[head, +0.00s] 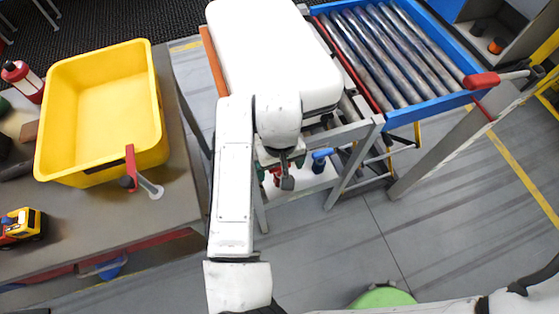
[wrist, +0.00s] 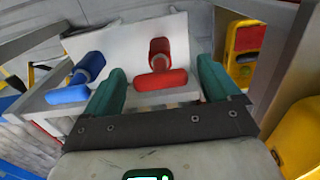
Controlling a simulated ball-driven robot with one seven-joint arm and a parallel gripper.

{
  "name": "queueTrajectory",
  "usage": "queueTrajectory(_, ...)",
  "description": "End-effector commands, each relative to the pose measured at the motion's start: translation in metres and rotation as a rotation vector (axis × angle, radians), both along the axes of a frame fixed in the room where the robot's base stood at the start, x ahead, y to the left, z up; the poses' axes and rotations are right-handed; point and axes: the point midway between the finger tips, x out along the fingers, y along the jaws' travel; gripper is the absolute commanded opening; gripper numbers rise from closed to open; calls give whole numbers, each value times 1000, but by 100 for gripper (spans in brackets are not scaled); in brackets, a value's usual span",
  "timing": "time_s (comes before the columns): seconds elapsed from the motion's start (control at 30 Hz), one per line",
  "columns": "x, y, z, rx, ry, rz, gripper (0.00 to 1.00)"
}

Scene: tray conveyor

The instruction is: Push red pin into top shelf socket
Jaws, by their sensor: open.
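The red pin (wrist: 160,80) has a red crossbar handle and a red cylindrical end with a pale collar, and lies by a white panel in the wrist view. In the head view only a bit of red (head: 276,179) shows below my arm. My gripper (wrist: 160,66) is open, its green fingers either side of the red pin; I cannot tell whether they touch it. In the head view my gripper (head: 280,166) is mostly hidden under my wrist. A similar blue pin (wrist: 68,95) lies left of the fingers, also seen in the head view (head: 318,161). I cannot make out the socket.
A white bin-like block (head: 275,45) sits above the frame beside the roller conveyor (head: 385,50). A yellow bin (head: 152,105) and a toy truck (head: 20,226) stand on the left table. A red-handled lever (head: 485,80) sits at the conveyor corner. Floor at lower right is mostly clear.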

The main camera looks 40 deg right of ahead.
Motion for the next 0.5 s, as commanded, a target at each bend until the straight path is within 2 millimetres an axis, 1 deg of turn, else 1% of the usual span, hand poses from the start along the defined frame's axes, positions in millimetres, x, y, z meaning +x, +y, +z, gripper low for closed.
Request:
queueTrajectory(0.1,0,0,0,0,0,0,89)
queueTrajectory(0.5,0,0,0,0,0,0,51)
